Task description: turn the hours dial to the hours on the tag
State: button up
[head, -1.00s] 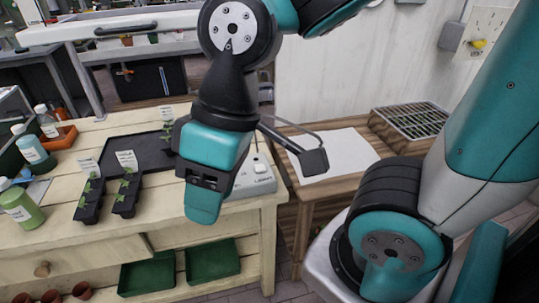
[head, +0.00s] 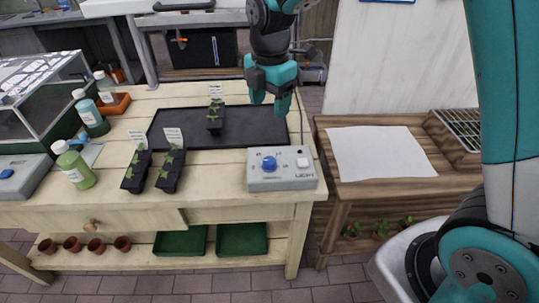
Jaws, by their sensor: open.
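A grey control box (head: 284,180) stands at the front right of the wooden bench. It carries the round blue hours dial (head: 269,163) and a white switch. The printing around the dial is too small to read. White tags stand in the seedling trays, one tag (head: 137,137) at the left, another (head: 173,136) beside it and a third (head: 216,92) on the black mat; their writing is unreadable. My gripper (head: 269,106) is open and empty. It is in the air behind and above the control box, apart from the dial.
Black seedling trays (head: 168,180) stand left of the box. A green bottle (head: 73,168) and a blue bottle (head: 88,112) are further left. A wooden side table (head: 440,160) with a white sheet (head: 378,152) stands at the right. The black mat (head: 172,138) is mostly bare.

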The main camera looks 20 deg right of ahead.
jog(key=p, duration=0.1)
send_near(269, 160)
jog(key=shift+n, duration=0.3)
notch_tip(269, 160, down, 9)
jog(key=shift+f, duration=0.2)
jog(key=shift+c, duration=0.4)
jog(key=c, duration=0.8)
jog(key=shift+c, duration=0.2)
